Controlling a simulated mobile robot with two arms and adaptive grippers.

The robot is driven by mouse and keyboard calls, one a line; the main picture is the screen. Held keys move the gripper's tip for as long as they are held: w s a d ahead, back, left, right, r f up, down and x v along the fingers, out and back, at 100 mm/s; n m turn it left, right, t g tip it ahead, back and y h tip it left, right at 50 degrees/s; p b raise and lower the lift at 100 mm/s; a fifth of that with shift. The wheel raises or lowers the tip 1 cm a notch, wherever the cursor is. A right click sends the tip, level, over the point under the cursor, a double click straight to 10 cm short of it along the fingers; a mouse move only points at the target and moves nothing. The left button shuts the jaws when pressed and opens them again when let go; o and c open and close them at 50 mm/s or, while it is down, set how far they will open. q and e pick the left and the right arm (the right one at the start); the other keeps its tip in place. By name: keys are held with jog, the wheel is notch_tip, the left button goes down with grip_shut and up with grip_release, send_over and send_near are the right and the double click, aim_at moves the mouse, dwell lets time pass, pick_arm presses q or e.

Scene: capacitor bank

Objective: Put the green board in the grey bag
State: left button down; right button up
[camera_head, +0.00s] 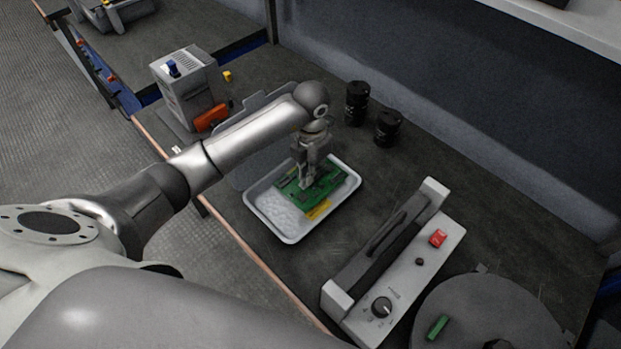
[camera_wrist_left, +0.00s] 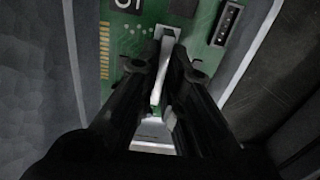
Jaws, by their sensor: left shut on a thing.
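The green board (camera_head: 325,187) with dark parts and a yellow edge strip is in a white tray (camera_head: 291,239) on the dark bench. My left gripper (camera_head: 308,181) points down over the board, shut on part of it. In the left wrist view the green board (camera_wrist_left: 196,48) lies beyond the fingers, with a pale upright piece between the fingertips (camera_wrist_left: 162,85). Whether the board is lifted off the tray floor cannot be told. A flat grey sheet, perhaps the grey bag (camera_head: 241,178), lies behind the tray, partly hidden by my left arm. My right gripper is out of view.
A long grey sealer-like device (camera_head: 393,300) with a knob and red switch stands right of the tray. Two black canisters (camera_head: 356,104) (camera_head: 387,128) stand behind. A grey box unit (camera_head: 185,88) is at the back left. A round dark disc (camera_head: 474,318) is at front right.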

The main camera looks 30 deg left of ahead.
pick_arm(q)
notch_tip(320, 180, down, 4)
jog(key=shift+r, duration=0.2)
jog(key=shift+f, duration=0.1)
jog(key=c, duration=1.6)
grip_release()
jog(key=shift+o, duration=0.2)
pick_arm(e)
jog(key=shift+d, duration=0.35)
pick_arm(q)
notch_tip(320, 180, up, 12)
jog(key=shift+r+b, duration=0.15)
jog(key=shift+b, duration=0.45)
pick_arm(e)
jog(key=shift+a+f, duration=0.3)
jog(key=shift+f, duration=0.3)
pick_arm(q)
jog(key=shift+s, duration=0.1)
